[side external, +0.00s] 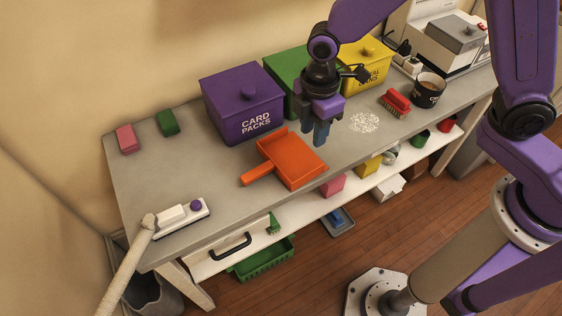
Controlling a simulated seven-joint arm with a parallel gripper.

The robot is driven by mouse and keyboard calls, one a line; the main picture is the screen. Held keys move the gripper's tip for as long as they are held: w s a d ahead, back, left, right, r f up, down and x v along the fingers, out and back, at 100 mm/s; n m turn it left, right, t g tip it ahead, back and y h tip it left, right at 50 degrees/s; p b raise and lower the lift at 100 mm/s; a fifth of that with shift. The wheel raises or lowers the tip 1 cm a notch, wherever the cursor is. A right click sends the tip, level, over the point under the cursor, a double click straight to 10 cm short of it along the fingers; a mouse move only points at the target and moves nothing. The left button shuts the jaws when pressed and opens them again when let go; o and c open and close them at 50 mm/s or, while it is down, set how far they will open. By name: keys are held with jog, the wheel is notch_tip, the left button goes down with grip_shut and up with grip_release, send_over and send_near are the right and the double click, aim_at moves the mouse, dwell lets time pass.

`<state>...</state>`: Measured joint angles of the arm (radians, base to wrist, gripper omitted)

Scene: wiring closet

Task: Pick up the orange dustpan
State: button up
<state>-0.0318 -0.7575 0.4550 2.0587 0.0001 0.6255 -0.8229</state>
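The orange dustpan (294,165) lies on the grey bench top near its front edge, in front of the purple bin. Its handle points to the lower left and its pan is toward the right. My gripper (314,133) points down just behind and above the pan's upper right side. Its two blue-grey fingers look apart, with nothing visible between them. The fingers look clear of the dustpan, but their exact height above the bench is hard to tell.
Purple (243,103), green (285,72) and yellow (366,64) bins stand close behind. White crumbs (364,122), a red brush (395,102) and a dark mug (428,90) are to the right. A white-and-purple tool (182,215) lies at left; bench is clear between it and the bins.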

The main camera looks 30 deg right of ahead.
notch_tip(320, 180, down, 2)
jog(key=w+a, duration=0.1)
send_over(300, 179)
jog(key=shift+n, duration=0.3)
jog(key=f, duration=1.1)
jog(key=shift+w+d+f, duration=0.15)
jog(key=shift+w+f, duration=0.05)
jog(key=shift+f, duration=0.15)
jog(key=shift+s+f, duration=0.1)
jog(key=shift+f, duration=2.6)
grip_shut()
